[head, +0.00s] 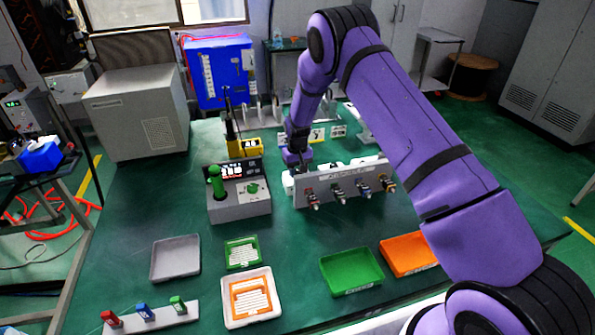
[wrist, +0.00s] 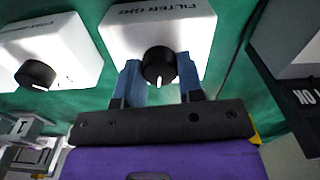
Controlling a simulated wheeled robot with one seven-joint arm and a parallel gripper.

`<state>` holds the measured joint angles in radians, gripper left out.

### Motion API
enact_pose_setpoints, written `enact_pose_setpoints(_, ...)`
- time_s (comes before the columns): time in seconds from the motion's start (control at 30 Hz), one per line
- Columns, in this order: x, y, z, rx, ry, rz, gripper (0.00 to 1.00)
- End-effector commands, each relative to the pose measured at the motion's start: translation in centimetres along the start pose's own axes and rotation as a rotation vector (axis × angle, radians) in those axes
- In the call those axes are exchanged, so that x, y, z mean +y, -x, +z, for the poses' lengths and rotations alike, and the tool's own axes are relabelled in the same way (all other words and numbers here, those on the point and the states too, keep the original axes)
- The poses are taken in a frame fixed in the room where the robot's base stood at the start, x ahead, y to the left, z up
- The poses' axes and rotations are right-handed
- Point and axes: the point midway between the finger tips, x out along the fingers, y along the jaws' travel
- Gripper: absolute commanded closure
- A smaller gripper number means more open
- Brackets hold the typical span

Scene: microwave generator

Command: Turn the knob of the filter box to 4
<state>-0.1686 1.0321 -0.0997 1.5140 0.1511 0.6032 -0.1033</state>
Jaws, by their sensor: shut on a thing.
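The filter box, white with upside-down "FILTER GHz" lettering, is at the top middle of the wrist view (wrist: 185,25). Its round black knob (wrist: 158,62) has a white pointer mark toward the bottom of the picture. I cannot read any scale numbers around the knob. My gripper (wrist: 159,72) has its two blue fingers on either side of the knob, shut on it. In the head view my gripper (head: 298,158) is low over the table behind the grey connector panel, and the knob is hidden there.
A second white box with a black knob (wrist: 35,74) stands to the left in the wrist view. The grey connector panel (head: 335,175) is close in front of my gripper in the head view. A grey control box with a green lever (head: 240,207) stands to its left. Trays (head: 350,287) lie toward the front.

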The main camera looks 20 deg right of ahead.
Motion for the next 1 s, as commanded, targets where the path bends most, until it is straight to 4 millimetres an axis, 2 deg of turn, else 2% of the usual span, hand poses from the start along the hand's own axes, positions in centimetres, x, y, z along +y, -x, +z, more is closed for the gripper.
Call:
enact_pose_setpoints(0.4,0.04,0.03,-0.03,0.001,-0.167,0.000,0.89)
enact_pose_setpoints(0.9,0.04,0.02,-0.03,0.001,-0.183,0.000,0.89)
enact_pose_setpoints(0.93,0.04,0.02,-0.03,0.001,-0.183,0.000,0.63)
enact_pose_setpoints(1.0,0.03,0.02,-0.03,0.001,-0.183,0.000,0.47)
